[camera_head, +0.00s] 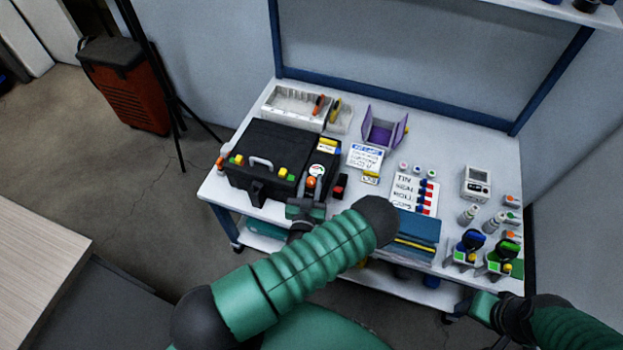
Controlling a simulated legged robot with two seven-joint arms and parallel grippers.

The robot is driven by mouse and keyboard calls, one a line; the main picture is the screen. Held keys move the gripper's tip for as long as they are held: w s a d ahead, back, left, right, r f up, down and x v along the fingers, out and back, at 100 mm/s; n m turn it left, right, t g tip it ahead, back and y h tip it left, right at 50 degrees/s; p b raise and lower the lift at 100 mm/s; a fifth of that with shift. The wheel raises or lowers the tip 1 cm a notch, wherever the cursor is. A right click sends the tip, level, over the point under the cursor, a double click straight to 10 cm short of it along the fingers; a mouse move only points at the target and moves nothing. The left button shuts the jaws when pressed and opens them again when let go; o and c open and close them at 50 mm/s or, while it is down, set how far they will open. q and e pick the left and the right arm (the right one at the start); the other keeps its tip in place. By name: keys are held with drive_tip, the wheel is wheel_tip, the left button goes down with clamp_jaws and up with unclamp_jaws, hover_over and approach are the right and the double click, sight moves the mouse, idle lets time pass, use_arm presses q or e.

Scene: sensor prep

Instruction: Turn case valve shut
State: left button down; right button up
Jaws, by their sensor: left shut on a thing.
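The black case (268,143) stands closed at the left of the white table, with a grey handle and yellow and green latches on its front. An orange-red valve knob (311,182) sits at the case's front right, just below a round white gauge (316,170). My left gripper (309,195) is at this knob and shut on it; its fingers partly hide the knob's lower part. I cannot tell which way the valve is turned. My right gripper (484,306) is low at the right, by the table's front edge, apart from the case; its jaws are unclear.
A grey tray (291,104) and an open purple box (384,131) stand behind. A label card (412,191), blue folders (416,232), a white meter (477,183) and small valve stands (467,248) fill the right side. A second orange knob (220,163) is at the case's left.

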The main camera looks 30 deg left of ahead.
use_arm(q)
drive_tip(key=m+h, duration=0.1)
drive_tip(key=h, duration=0.1)
drive_tip(key=m+t+h+p, duration=0.1)
drive_tip(key=h, duration=0.1)
drive_tip(key=shift+s+f+m, duration=0.1)
drive_tip(key=shift+s+m, duration=0.1)
drive_tip(key=shift+m, duration=0.2)
drive_tip(key=m+h+p, duration=0.1)
drive_tip(key=h, duration=0.1)
drive_tip(key=shift+m+h, duration=0.3)
drive_tip(key=shift+h, duration=0.1)
drive_tip(key=h+p, duration=0.1)
drive_tip(key=m+h+p, duration=0.1)
drive_tip(key=p, duration=0.1)
drive_tip(key=shift+r+m, duration=0.2)
drive_tip(key=shift+m, duration=0.1)
drive_tip(key=shift+w+f+m+h+p, duration=0.15)
drive_tip(key=shift+m+h+p, duration=0.35)
drive_tip(key=shift+h+p, duration=0.55)
drive_tip(key=c, duration=1.1)
unclamp_jaws()
